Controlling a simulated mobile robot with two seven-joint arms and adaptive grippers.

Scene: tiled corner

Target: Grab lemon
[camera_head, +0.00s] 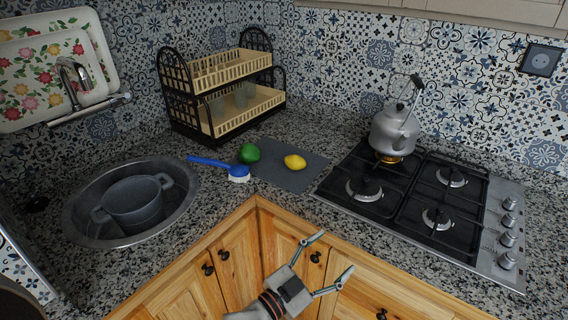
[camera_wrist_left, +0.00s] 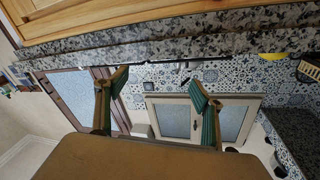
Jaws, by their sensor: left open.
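The yellow lemon (camera_head: 295,162) lies on a dark grey mat (camera_head: 290,180) on the speckled counter. It is to the right of a green lime-like fruit (camera_head: 249,153). My left gripper (camera_head: 333,258) is open and empty, in front of the cabinet doors and apart from the lemon, nearer the camera. In the left wrist view the open fingers (camera_wrist_left: 157,98) have nothing between them. A small yellow shape, likely the lemon (camera_wrist_left: 272,56), shows there at the counter edge on the right. My right gripper is not in view.
A blue-handled brush (camera_head: 237,172) lies left of the mat. A sink (camera_head: 80,213) holding a grey pot (camera_head: 134,203) is at the left. A gas hob (camera_head: 405,205) with a kettle (camera_head: 394,130) is at the right. A dish rack (camera_head: 215,98) stands behind. The counter's front edge lies between gripper and lemon.

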